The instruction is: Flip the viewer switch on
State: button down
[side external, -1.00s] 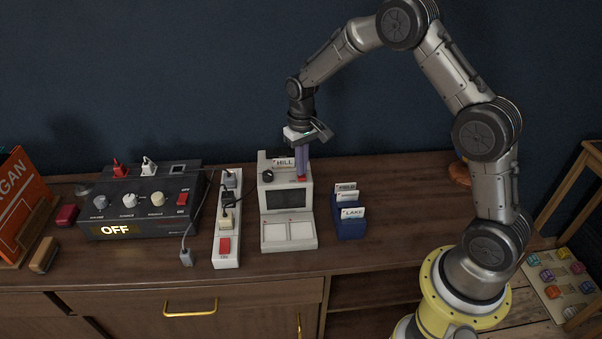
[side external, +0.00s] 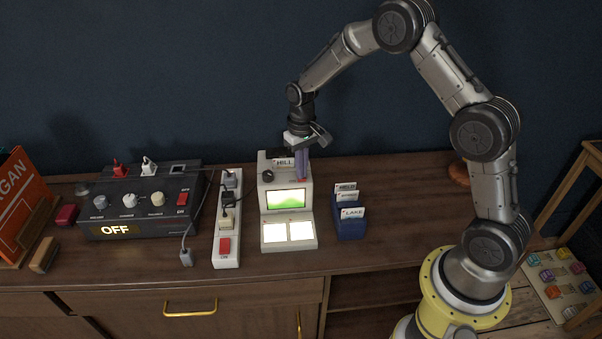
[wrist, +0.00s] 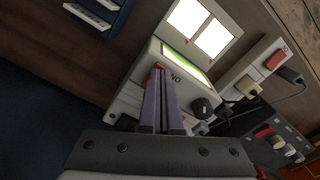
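My gripper (side external: 301,164) points down at the viewer's top right. In the wrist view my gripper's purple fingers (wrist: 164,105) lie close together over the red viewer switch (wrist: 157,68), near the "ON" marking. The fingers look shut with nothing visible between them. They cover most of the switch, and I cannot tell if they touch it.
A power strip (side external: 227,248) with plugs and a red switch stands left of the viewer. Further left is a black box (side external: 140,205) reading OFF. A blue card holder (side external: 350,226) is on the right.

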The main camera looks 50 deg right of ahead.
jog(key=shift+r, duration=3.45)
